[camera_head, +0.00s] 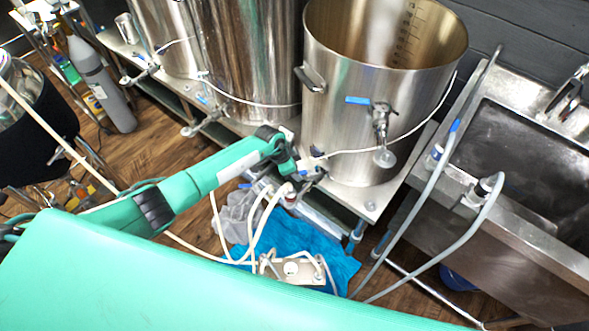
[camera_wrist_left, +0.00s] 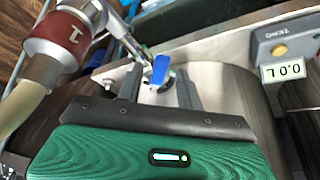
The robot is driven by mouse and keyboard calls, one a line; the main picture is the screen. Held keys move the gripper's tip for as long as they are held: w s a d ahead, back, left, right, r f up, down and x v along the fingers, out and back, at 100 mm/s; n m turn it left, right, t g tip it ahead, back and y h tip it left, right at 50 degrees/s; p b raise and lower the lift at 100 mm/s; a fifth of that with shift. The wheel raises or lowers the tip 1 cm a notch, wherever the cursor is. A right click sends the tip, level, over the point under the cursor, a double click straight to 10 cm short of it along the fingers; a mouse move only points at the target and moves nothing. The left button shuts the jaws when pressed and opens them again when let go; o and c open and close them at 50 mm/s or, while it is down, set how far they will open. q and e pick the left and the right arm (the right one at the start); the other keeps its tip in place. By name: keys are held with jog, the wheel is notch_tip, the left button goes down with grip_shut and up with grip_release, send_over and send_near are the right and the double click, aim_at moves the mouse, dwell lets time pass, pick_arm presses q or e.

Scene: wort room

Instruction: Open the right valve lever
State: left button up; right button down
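In the wrist view a blue valve lever (camera_wrist_left: 161,69) on a metal valve sits between the two grey fingers of my left gripper (camera_wrist_left: 160,90). The fingers are apart, with gaps beside the lever; whether either touches it is hard to tell. In the head view my left gripper (camera_head: 312,166) is at the lower left of the right steel pot (camera_head: 345,130), by its stand, and largely hides the valve there. Another blue lever (camera_head: 357,100) sits on the tap at that pot's front, up and right of my gripper. My right gripper is not in view.
White hoses (camera_head: 262,225) and a blue cloth (camera_head: 335,262) lie below my gripper. A steel sink (camera_head: 500,160) with grey hoses stands right.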

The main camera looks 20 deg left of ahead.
pick_arm(q)
jog(key=shift+r, duration=0.15)
jog(key=v, duration=1.3)
jog(key=shift+r, duration=0.3)
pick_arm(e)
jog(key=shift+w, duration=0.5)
pick_arm(q)
jog(key=shift+a, duration=0.1)
jog(key=shift+c, duration=0.2)
